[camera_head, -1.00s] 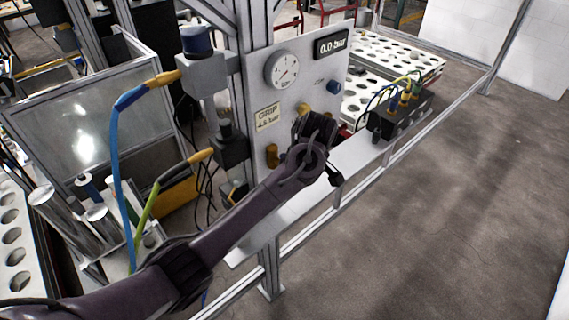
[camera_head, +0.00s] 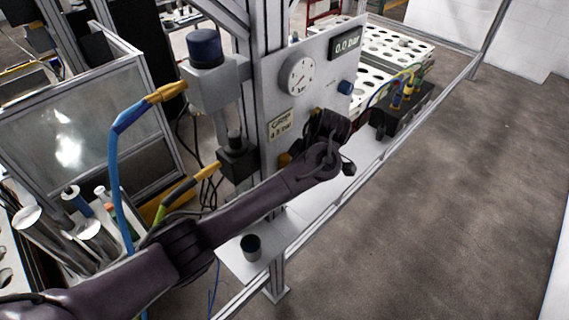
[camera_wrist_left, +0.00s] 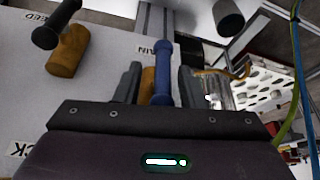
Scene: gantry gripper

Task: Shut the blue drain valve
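In the left wrist view the drain valve has a blue handle (camera_wrist_left: 162,72) on a brass-coloured body (camera_wrist_left: 147,85), beside a partly covered label reading "AIN". My left gripper (camera_wrist_left: 160,88) is open, with one dark finger on each side of the blue handle. I cannot tell whether either finger touches it. In the head view my left gripper (camera_head: 328,140) is at the lower part of the grey panel (camera_head: 318,88) and hides the drain valve. My right gripper is not in view.
A second brass valve (camera_wrist_left: 68,52) with a dark handle is beside the drain valve. The panel carries a gauge (camera_head: 297,75), a "0.0 bar" display (camera_head: 347,42) and a blue knob (camera_head: 345,87). A black block with cables (camera_head: 402,112) stands to the right. The floor at right is clear.

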